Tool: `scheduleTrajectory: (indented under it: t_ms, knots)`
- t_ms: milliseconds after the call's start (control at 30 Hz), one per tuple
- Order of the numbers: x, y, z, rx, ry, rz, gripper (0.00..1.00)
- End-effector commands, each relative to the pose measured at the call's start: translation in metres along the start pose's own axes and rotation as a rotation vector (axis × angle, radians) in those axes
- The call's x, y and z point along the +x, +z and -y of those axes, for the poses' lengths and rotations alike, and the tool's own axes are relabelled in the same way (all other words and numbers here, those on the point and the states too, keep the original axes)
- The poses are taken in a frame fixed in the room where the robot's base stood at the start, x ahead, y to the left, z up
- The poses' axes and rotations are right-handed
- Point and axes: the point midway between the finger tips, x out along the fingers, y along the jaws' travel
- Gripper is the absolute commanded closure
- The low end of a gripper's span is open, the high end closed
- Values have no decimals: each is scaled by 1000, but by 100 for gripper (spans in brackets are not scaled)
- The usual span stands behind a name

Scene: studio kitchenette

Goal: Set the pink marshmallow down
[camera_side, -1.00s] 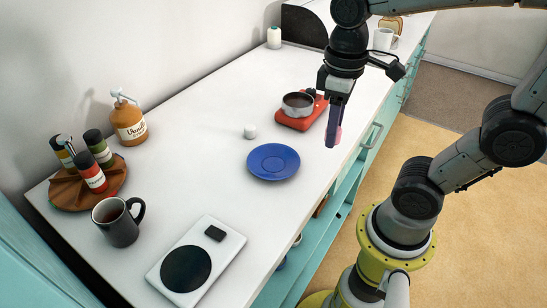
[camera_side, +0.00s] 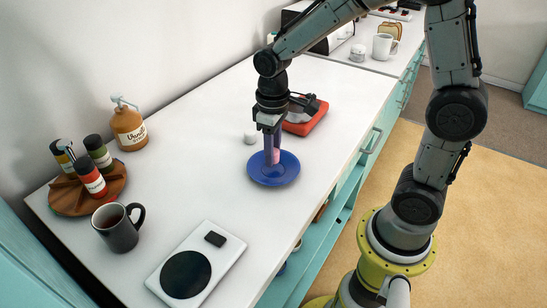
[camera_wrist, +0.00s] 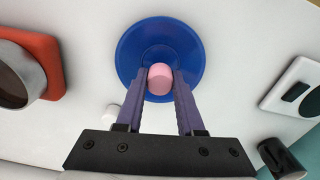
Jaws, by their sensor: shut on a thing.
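The pink marshmallow (camera_wrist: 159,82) is between the two purple fingers of my gripper (camera_wrist: 160,78) in the wrist view, which are shut on it. In the side view my gripper (camera_side: 272,161) points down over the blue saucer (camera_side: 258,178), and a bit of the marshmallow (camera_side: 276,156) shows between the fingers. The blue saucer also fills the upper middle of the wrist view (camera_wrist: 131,45). The marshmallow is over the saucer; I cannot tell whether it touches it.
A white marshmallow-like piece (camera_side: 250,137) lies behind the saucer. A red burner (camera_side: 308,124) with a pot (camera_wrist: 18,68) stands close by. A white scale-like device (camera_side: 225,246), a dark mug (camera_side: 118,228) and a wooden spice rack (camera_side: 72,201) are at the left. Counter around the saucer's front is clear.

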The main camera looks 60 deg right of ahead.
Motion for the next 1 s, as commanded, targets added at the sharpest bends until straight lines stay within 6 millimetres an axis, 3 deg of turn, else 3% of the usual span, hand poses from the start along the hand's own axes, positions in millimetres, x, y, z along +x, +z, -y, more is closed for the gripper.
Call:
scheduleTrajectory:
  t_ms: [167, 600, 633, 700, 800, 1000]
  knots:
    - [21, 2, 0, 0, -1, 3, 100]
    - [27, 2, 0, 0, 0, 3, 100]
    - [26, 2, 0, 0, 0, 2, 60]
    - [26, 2, 0, 0, 0, 2, 47]
    - [26, 2, 0, 0, 0, 2, 33]
    - [26, 2, 0, 0, 0, 2, 33]
